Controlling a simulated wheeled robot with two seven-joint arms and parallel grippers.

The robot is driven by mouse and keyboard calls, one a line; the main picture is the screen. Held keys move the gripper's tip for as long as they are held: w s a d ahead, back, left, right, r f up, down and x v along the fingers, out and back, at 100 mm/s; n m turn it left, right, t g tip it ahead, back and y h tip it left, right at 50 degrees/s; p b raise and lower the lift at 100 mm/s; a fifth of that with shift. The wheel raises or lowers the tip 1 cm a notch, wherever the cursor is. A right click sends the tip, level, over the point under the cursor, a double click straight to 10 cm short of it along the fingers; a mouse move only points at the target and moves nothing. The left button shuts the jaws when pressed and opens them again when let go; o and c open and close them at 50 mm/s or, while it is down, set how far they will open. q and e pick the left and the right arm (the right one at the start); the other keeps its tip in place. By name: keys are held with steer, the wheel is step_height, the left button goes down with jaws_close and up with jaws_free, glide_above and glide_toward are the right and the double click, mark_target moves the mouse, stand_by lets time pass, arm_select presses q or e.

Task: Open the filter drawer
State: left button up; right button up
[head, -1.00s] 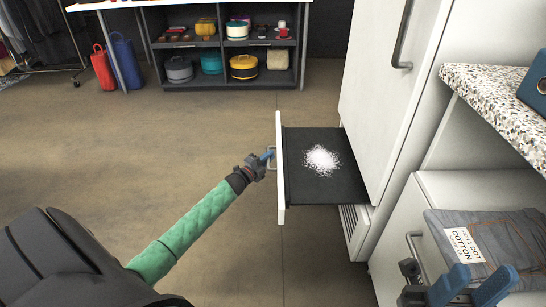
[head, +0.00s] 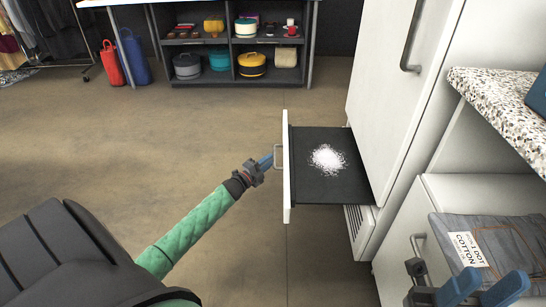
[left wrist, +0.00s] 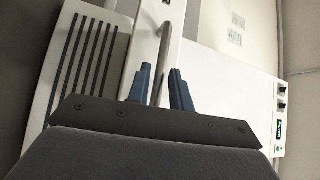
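The filter drawer (head: 287,185) is pulled out of the tall white cabinet, with its white front facing left. Its dark tray (head: 318,190) carries a patch of white lint (head: 327,159). The drawer's metal handle (head: 277,157) is on the front. My left gripper (head: 267,160) is just left of the handle. In the left wrist view its blue fingers (left wrist: 160,78) are spread, with a metal bar (left wrist: 162,50) seen between them; they do not close on it. My right gripper (head: 492,275) is at the lower right with its blue fingers apart and nothing visible between them.
The tall white cabinet (head: 385,90) stands right of the drawer. A speckled counter (head: 500,95) and folded grey fabric with a cotton label (head: 468,248) are at the right. A dark shelf (head: 240,77) and red and blue bags stand at the back. The floor left of the drawer is clear.

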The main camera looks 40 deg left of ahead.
arm_select(q)
steer(key=v, duration=0.3)
steer(key=shift+s+p, duration=0.3)
steer(key=shift+a, duration=0.1)
steer(key=shift+f, duration=0.1)
